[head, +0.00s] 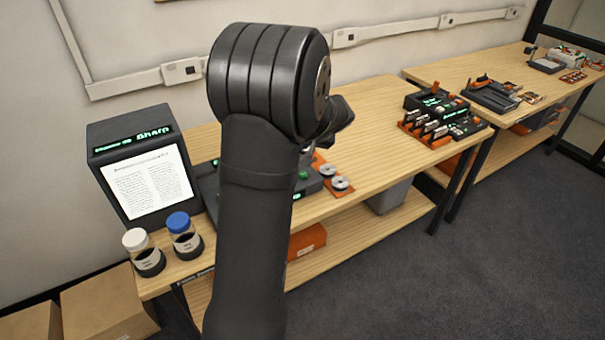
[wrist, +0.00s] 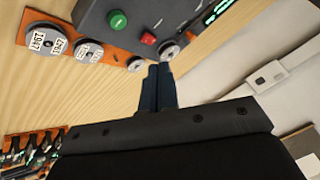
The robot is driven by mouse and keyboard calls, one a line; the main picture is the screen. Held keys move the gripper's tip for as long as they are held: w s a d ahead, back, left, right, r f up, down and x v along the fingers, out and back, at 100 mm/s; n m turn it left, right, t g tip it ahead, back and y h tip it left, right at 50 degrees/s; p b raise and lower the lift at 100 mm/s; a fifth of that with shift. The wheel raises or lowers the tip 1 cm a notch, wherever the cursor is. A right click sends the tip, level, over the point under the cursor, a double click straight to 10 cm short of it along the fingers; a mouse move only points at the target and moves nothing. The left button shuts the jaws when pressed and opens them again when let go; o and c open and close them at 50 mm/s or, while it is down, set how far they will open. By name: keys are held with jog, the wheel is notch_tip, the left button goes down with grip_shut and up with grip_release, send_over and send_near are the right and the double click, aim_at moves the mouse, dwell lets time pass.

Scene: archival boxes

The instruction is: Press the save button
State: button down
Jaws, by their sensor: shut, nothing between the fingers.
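In the wrist view a dark grey control panel (wrist: 188,12) carries a round green button (wrist: 118,20) and a red button (wrist: 148,38). No readable label shows which one is save. My gripper (wrist: 160,70) is shut and empty, its fingertips pointing toward the panel's edge, close to a small grey knob (wrist: 168,50) and below the red button in the picture. I cannot tell its height above the bench. In the head view my arm hides the gripper and much of the panel; the green button (head: 303,175) shows just right of the arm.
A reader screen (head: 148,181) showing a text page reads "Sharp" on its top strip. Two jars, white-lidded (head: 143,252) and blue-lidded (head: 185,236), stand before it. Numbered dials (wrist: 48,40) sit on an orange strip beside the panel.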

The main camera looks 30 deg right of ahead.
jog(key=shift+w+d+f+m+t, duration=0.2)
jog(key=shift+w+d+m+t, duration=0.1)
jog(key=shift+d+m+t, duration=0.15)
jog(key=shift+w+d+f+m+t, duration=0.15)
jog(key=shift+w+d+m+t, duration=0.15)
jog(key=shift+d+m, duration=0.25)
jog(key=shift+f, duration=0.15)
jog(key=shift+f, duration=4.3)
jog(key=shift+f, duration=0.4)
jog(key=shift+f, duration=0.45)
jog(key=shift+r, duration=0.9)
